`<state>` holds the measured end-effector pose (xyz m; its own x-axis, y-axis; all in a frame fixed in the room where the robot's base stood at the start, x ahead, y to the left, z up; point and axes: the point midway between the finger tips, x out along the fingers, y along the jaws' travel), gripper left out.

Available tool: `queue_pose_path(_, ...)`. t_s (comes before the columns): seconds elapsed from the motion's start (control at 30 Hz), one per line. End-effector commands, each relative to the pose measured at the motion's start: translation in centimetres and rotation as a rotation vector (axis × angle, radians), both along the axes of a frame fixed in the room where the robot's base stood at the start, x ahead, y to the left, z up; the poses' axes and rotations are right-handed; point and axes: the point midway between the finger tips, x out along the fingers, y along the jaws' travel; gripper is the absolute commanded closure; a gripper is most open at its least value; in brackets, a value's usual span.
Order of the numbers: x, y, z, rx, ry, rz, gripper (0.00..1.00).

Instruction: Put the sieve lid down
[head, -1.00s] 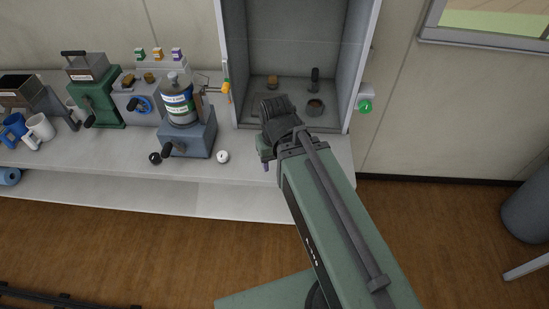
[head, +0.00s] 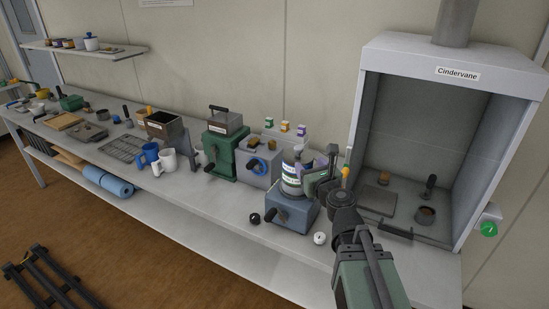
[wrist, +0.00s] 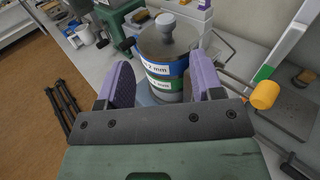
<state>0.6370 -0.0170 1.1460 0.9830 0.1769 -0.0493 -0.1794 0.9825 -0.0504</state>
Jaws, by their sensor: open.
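The sieve lid (wrist: 163,42), grey with a round knob, sits on top of the sieve stack (wrist: 166,72) in the wrist view. The stack has a blue band marked 2 mm and a green band below it. In the head view the stack (head: 291,181) stands on a blue-grey shaker base (head: 291,212), and the lid is partly hidden. My gripper (wrist: 161,68) is open, with its purple finger pads left and right of the stack, nearer the camera. I cannot tell whether a pad touches it. My gripper (head: 318,178) is right of the stack in the head view.
An orange-ended handle (wrist: 264,95) sticks out right of my gripper. A fume hood (head: 440,130) stands to the right. A green machine (head: 222,152), mugs (head: 168,160) and a white ball knob (head: 319,238) are nearby. The bench's front edge (head: 240,222) is partly clear.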

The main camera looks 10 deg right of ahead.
Motion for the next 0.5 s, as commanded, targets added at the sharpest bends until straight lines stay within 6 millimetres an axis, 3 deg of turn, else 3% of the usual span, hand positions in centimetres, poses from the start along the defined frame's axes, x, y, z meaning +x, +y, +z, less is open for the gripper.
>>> queue_pose_path(0.2,0.5,0.0,0.0,0.055,0.010,-0.009,0.39)
queue_pose_path(0.5,5.6,0.9,-0.3,0.051,0.010,-0.007,0.39)
